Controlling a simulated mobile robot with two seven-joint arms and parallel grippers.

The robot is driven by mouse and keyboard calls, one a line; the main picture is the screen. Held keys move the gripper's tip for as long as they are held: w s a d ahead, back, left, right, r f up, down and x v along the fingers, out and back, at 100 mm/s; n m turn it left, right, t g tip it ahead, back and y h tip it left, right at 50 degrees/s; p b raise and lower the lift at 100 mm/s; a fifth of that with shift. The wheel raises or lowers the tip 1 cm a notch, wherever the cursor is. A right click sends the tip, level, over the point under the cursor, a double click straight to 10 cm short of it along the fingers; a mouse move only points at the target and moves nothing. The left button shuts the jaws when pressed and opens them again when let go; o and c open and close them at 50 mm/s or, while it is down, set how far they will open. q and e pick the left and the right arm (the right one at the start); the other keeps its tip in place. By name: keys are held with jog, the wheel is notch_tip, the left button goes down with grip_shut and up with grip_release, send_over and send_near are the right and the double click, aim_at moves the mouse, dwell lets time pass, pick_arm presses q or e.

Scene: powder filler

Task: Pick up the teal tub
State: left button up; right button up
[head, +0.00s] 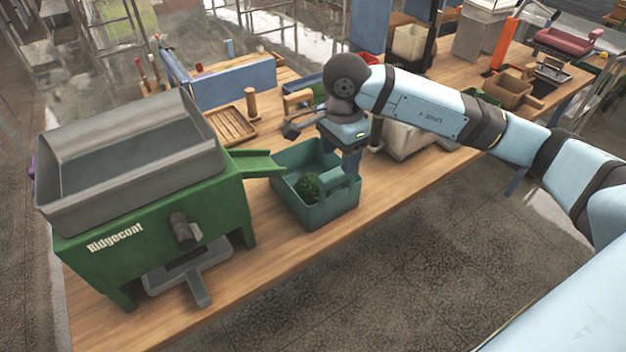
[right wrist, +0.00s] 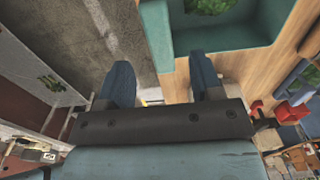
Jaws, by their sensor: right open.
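The teal tub (head: 328,212) stands on the wooden table beside the green machine, with some dark green stuff (head: 309,186) inside. In the head view my right gripper (head: 350,168) points down at the tub's right side, and its fingers partly hide that side. In the right wrist view the gripper (right wrist: 163,75) is open, with two blue fingers apart. The tub's teal wall (right wrist: 159,42) lies ahead of the gap between them; I cannot tell if they touch it. My left gripper is not in view.
The green machine (head: 150,245) with its grey hopper stands left of the tub, its green chute (head: 255,164) reaching the tub's rim. A wooden tray (head: 231,126) and a pale bin (head: 408,140) are behind. The table's front strip is clear.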

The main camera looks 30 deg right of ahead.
aim_at(339, 171)
jog(key=shift+f, duration=0.65)
notch_tip(339, 171, down, 4)
jog(key=shift+d+f+p, duration=0.1)
jog(key=shift+f+p, duration=0.05)
jog(key=shift+p, duration=0.6)
jog(key=shift+c, duration=0.4)
grip_shut()
